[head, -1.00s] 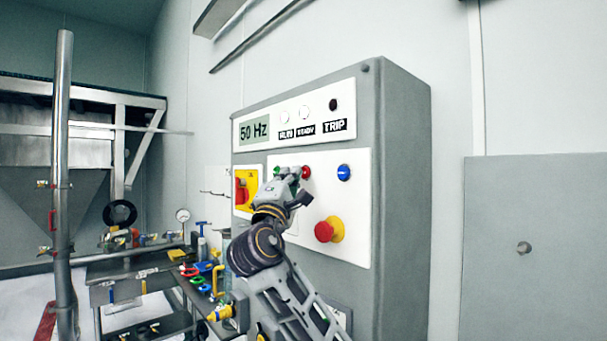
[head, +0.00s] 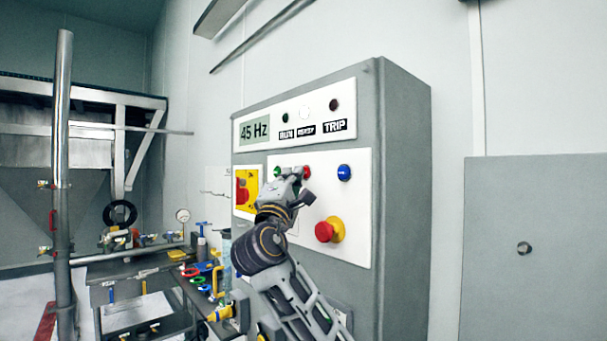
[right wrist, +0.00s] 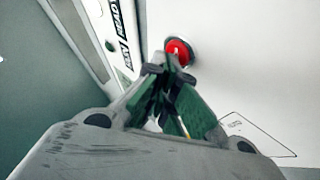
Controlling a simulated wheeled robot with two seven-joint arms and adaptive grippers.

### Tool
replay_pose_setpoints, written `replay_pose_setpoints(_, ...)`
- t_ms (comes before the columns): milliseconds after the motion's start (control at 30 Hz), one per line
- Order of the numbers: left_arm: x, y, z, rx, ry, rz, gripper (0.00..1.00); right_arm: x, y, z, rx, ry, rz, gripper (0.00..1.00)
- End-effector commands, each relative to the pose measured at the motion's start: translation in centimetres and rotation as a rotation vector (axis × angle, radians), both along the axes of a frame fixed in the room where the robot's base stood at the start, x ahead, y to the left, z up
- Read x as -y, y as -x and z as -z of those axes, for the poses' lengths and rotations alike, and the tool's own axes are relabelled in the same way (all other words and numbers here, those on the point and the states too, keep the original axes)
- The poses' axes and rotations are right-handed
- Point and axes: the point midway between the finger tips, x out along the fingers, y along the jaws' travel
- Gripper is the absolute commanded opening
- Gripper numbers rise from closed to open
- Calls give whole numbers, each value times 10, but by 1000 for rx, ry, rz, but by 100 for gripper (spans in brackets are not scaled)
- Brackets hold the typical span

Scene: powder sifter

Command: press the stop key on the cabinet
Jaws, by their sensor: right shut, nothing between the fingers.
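The grey cabinet (head: 405,150) has a white key panel (head: 352,215). A red key (head: 307,172), which I take as the stop key, sits between a green key (head: 277,171) and a blue key (head: 344,172). My right gripper (head: 298,174) is shut and empty at the red key, partly covering it in the head view. In the right wrist view the fingertips (right wrist: 170,66) are right by the red key (right wrist: 178,50). I cannot tell if they touch it. My left gripper is not in view.
The display (head: 254,131) reads 45 Hz. The RUN lamp (head: 285,118) is dark green, the READY lamp (head: 305,112) bright, the TRIP lamp (head: 334,105) dark. A red mushroom button (head: 325,232) on yellow sits below the keys. A yellow-backed red switch (head: 243,190) is left.

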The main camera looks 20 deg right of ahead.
Motion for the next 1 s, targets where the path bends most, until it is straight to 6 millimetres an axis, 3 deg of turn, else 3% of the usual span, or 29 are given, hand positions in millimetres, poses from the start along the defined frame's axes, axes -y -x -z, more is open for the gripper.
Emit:
replay_pose_setpoints(567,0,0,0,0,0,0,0,2,0,0,0,-1,2,0)
replay_pose_setpoints(1000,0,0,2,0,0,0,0,-12,5,0,0,-2,0,0)
